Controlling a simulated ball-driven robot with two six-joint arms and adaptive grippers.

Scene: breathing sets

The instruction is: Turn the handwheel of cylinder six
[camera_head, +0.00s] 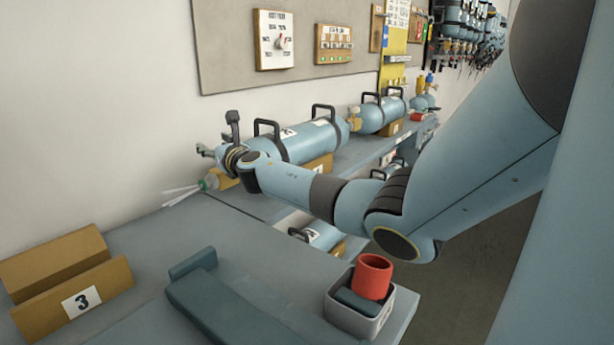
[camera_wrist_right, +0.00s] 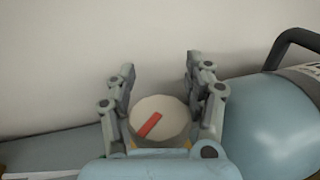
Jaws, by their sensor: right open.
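The handwheel (camera_wrist_right: 160,108), a round cream knob with a red stripe slanting up to the right, shows in the right wrist view. My right gripper (camera_wrist_right: 160,72) is open, with one finger on each side of the knob; I cannot tell whether they touch it. The blue cylinder (camera_wrist_right: 262,125) lies just right of the knob. In the head view my right gripper (camera_head: 218,148) is at the left end of a lying blue cylinder (camera_head: 298,142) with black handles. My wrist hides the knob there, and the cylinder's label is too small to read. My left gripper is not in view.
An empty cradle marked 3 (camera_head: 70,285) stands front left. A grey box (camera_head: 345,312) with a red cup (camera_head: 374,276) stands at the bench's front. Another cylinder (camera_head: 380,114) lies farther back. A board with dials (camera_head: 274,40) hangs on the wall.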

